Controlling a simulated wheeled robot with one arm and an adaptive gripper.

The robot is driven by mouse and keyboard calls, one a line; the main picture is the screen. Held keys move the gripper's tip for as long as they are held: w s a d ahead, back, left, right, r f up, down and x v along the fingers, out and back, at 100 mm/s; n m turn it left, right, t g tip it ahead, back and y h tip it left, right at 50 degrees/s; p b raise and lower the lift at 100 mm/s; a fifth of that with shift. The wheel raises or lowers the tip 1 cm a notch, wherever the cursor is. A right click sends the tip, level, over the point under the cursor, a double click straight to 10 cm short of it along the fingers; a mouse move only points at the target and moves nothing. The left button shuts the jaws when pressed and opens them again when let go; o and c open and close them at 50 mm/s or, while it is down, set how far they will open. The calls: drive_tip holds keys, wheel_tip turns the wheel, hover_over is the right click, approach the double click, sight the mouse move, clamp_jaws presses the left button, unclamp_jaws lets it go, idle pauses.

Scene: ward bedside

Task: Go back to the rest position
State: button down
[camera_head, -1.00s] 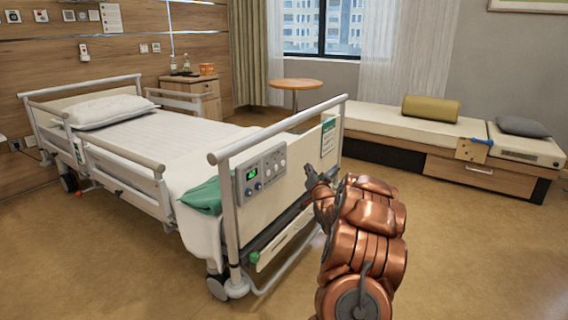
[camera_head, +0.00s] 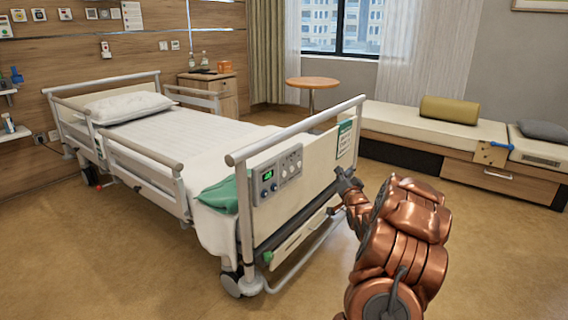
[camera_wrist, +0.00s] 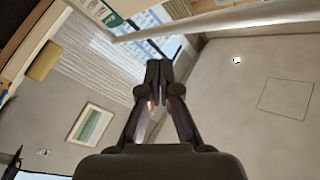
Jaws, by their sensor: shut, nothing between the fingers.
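My gripper (camera_head: 342,176) is in front of the bed's footboard in the head view, at the right end near the green card, with my copper arm behind it. A gap between it and the footboard cannot be judged. In the wrist view my gripper (camera_wrist: 158,68) has its two dark fingers together at the tips, with nothing between them. The bed (camera_head: 190,140) has a white mattress, a pillow, grey rails and a control panel (camera_head: 278,174) with a lit green display on its footboard.
A green cloth (camera_head: 219,194) lies over the bed's foot corner. A bench (camera_head: 420,128) with an olive bolster (camera_head: 449,109) stands at the right. A round table (camera_head: 312,83) and a bedside cabinet (camera_head: 214,94) stand behind the bed. The floor in the front left (camera_head: 90,260) is clear.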

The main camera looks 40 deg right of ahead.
drive_tip(key=w+a+r+n+g+y+p, duration=0.25)
drive_tip(key=a+r+p, duration=0.4)
drive_tip(key=a, duration=0.35)
drive_tip(key=w+a+r+n+g+y+p, duration=0.1)
drive_tip(key=a+r+n+g+y+p, duration=0.15)
drive_tip(key=a+r+p, duration=0.65)
drive_tip(key=s+a+n+g+y+p, duration=0.1)
drive_tip(key=s+a+g+y+p, duration=0.25)
drive_tip(key=a, duration=0.85)
drive_tip(key=s+a+r+n+g+p, duration=0.2)
drive_tip(key=s+a+r+p, duration=0.4)
drive_tip(key=s, duration=0.7)
drive_tip(key=s+a+r+n+g+p, duration=0.2)
drive_tip(key=s+a+r+g+p, duration=0.3)
drive_tip(key=s+a, duration=0.4)
drive_tip(key=s+a+r+n+g+y+p, duration=0.1)
drive_tip(key=s+a+r+n+g+p, duration=0.2)
drive_tip(key=s, duration=1.4)
drive_tip(key=a+r+p, duration=0.4)
drive_tip(key=a, duration=0.1)
drive_tip(key=shift+s+a+p, duration=0.2)
drive_tip(key=shift+s+p, duration=0.15)
drive_tip(key=shift+g, duration=0.25)
